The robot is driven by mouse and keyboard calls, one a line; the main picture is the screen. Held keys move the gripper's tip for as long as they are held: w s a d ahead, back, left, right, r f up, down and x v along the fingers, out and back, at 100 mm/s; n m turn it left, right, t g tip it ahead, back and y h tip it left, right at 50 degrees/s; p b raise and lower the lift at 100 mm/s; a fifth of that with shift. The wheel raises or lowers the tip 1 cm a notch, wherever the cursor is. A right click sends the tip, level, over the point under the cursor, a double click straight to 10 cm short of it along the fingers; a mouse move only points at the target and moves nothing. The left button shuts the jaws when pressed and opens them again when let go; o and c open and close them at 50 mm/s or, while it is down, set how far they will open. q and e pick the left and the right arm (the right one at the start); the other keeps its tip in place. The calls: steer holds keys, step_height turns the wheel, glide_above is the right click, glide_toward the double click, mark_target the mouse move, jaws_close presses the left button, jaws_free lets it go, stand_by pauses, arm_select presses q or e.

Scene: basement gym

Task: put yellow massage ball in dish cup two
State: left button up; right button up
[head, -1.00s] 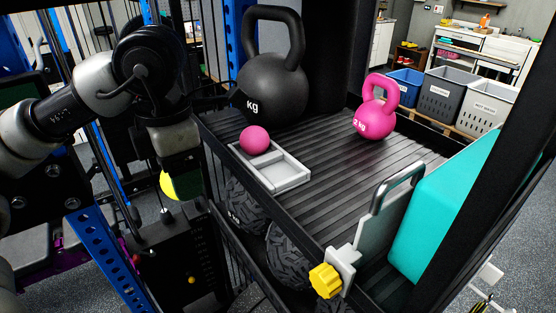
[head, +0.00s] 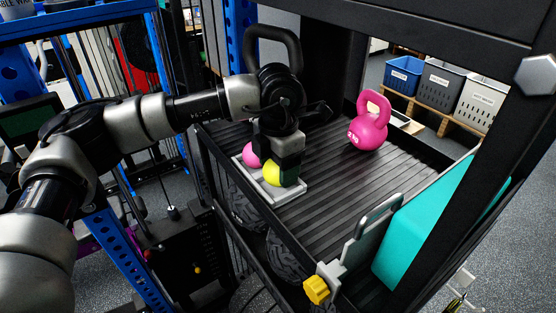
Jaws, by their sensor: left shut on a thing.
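My left gripper (head: 279,178) is shut on the yellow massage ball (head: 271,173), directly over the white dish (head: 284,196) on the black ribbed shelf. The ball is at the dish's near part, beside the pink ball (head: 252,154), which sits in the dish's far-left cup. The gripper hides part of the yellow ball and much of the dish, so I cannot tell whether the ball touches the cup floor. My right gripper is not in view.
A pink kettlebell (head: 369,125) stands farther back on the shelf. A teal block (head: 420,225) stands at the right. The shelf has a raised rim, and its middle is clear.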

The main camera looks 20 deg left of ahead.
arm_select(q)
steer(key=shift+f, duration=0.5)
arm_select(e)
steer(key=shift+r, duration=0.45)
arm_select(q)
steer(key=shift+f, duration=0.15)
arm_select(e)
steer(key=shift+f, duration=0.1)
arm_select(q)
steer(key=shift+f, duration=0.1)
steer(key=o, duration=1.1)
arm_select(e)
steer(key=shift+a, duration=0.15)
